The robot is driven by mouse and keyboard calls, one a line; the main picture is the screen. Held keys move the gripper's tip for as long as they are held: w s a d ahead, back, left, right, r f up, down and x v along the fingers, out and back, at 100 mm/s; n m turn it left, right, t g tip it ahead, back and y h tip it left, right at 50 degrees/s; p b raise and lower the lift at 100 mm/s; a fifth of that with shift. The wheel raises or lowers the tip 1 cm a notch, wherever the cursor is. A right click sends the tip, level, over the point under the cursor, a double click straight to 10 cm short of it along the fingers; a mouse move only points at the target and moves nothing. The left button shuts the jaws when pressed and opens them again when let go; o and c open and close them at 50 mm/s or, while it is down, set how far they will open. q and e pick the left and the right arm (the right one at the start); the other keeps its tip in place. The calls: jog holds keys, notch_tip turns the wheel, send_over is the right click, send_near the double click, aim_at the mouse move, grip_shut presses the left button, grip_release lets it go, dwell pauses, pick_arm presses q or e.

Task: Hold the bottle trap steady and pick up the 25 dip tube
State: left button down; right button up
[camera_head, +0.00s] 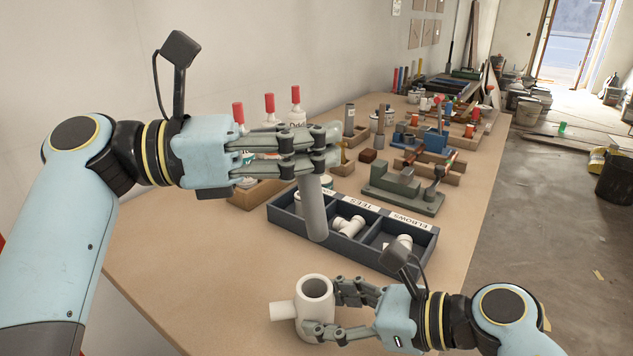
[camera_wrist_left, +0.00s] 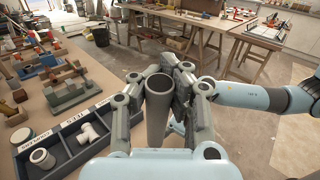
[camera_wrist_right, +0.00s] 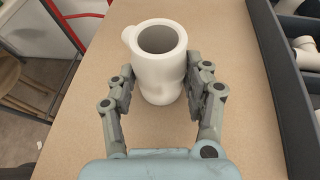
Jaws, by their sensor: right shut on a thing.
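A grey tube (camera_head: 313,208), which I take as the dip tube, hangs nearly upright from my left gripper (camera_head: 330,148), its lower end in front of the parts tray. My left gripper is closed around its upper part; in the left wrist view the tube (camera_wrist_left: 157,110) sits between the fingers with its open end showing. No size mark on it can be read. The white bottle trap (camera_head: 315,310) stands upright on the table with its side outlet to the left. My right gripper (camera_head: 325,312) is shut on its body; in the right wrist view the trap (camera_wrist_right: 160,75) is between both fingers.
A dark parts tray (camera_head: 380,262) with labelled compartments and white fittings lies behind the trap. A green vise-like tool (camera_head: 405,190), wooden blocks and red-capped bottles (camera_head: 297,108) stand farther back. The table (camera_head: 200,275) is clear left of the trap.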

pick_arm(q)
jog(key=shift+r, duration=0.25)
pick_arm(e)
jog(key=o, duration=1.3)
jog(key=shift+o, duration=0.2)
jog(key=shift+d, duration=0.1)
